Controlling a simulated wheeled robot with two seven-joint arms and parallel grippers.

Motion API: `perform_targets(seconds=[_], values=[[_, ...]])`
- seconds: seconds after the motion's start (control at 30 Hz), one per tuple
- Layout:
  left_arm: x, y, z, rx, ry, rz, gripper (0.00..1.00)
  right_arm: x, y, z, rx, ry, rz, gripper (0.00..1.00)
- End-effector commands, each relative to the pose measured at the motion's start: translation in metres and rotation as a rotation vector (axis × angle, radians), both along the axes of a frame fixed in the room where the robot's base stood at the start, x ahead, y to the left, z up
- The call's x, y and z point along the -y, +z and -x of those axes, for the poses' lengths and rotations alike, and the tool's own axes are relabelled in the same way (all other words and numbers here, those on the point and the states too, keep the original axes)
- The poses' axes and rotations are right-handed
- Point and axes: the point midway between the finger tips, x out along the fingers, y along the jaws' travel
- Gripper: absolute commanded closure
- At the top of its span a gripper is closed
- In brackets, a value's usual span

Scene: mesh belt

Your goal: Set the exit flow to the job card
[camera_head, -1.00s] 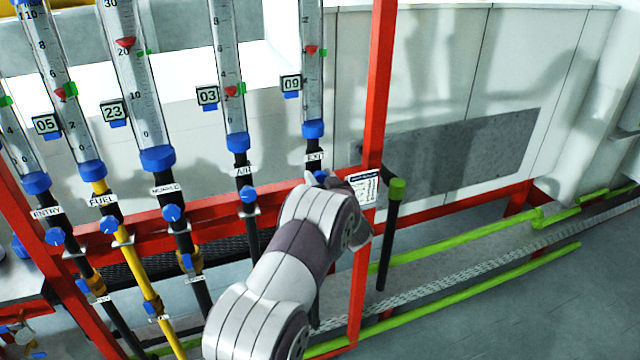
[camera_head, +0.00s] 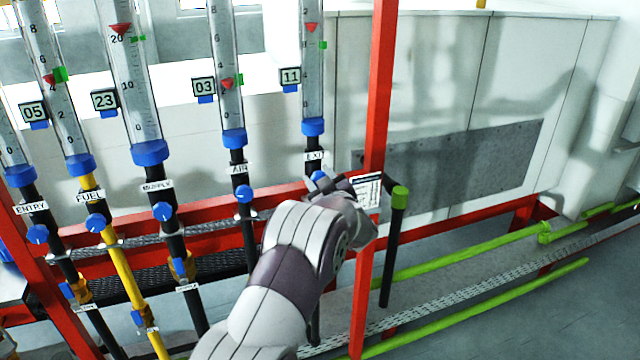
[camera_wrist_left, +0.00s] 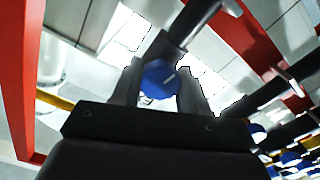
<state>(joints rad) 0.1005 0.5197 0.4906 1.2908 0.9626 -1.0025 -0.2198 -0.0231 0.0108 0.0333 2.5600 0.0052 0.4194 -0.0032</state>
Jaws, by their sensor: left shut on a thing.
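The EXIT flow tube (camera_head: 312,75) has a blue base and a red float (camera_head: 311,27). The float sits above the green marker (camera_head: 323,45) on the tube's side. The small display (camera_head: 290,76) beside it reads 11. The blue exit knob (camera_head: 319,176) is below the EXIT label, partly hidden by my left gripper (camera_head: 322,184). In the left wrist view, the gripper (camera_wrist_left: 160,88) is shut on the knob (camera_wrist_left: 158,77), which has a pale line on its face. The job card (camera_head: 367,191) hangs on the red post right of the gripper; its text is too small to read.
The AIR tube (camera_head: 229,80), its knob (camera_head: 244,194) and the wider supply tube (camera_head: 140,90) stand to the left, with FUEL and ENTRY beyond. A red post (camera_head: 380,90) and a green-capped black pipe (camera_head: 398,230) stand close on the right.

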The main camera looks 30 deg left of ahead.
Motion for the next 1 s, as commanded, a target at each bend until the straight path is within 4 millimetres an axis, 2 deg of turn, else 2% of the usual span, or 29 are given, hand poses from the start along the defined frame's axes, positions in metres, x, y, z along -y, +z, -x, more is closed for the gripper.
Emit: perform_targets(seconds=[0.37,0.4,0.43,0.47,0.77,0.87,1.0], values=[[0.0,0.002,0.0,0.005,0.0,0.002,0.87,0.0,0.0,0.0,0.0,0.0,0.0,0.7],[0.0,0.002,0.0,0.006,0.0,0.001,0.47,0.0,0.0,0.0,0.0,0.0,0.0,0.7],[0.0,0.002,0.0,0.005,0.0,0.002,0.37,0.0,0.0,0.0,0.0,0.0,0.0,0.7],[0.0,0.002,0.0,0.005,0.0,0.002,0.31,0.0,0.0,0.0,0.0,0.0,0.0,0.7],[0.001,0.0,0.001,0.004,0.0,0.002,0.31,0.0,-0.001,0.0,0.0,0.0,0.0,0.7],[0.01,-0.001,0.007,0.003,-0.003,0.002,0.31,0.0,-0.005,0.0,0.0,0.0,0.0,0.7],[0.033,-0.003,0.027,0.004,-0.004,0.002,0.31,0.0,-0.015,0.0,0.0,0.0,0.0,0.7]])
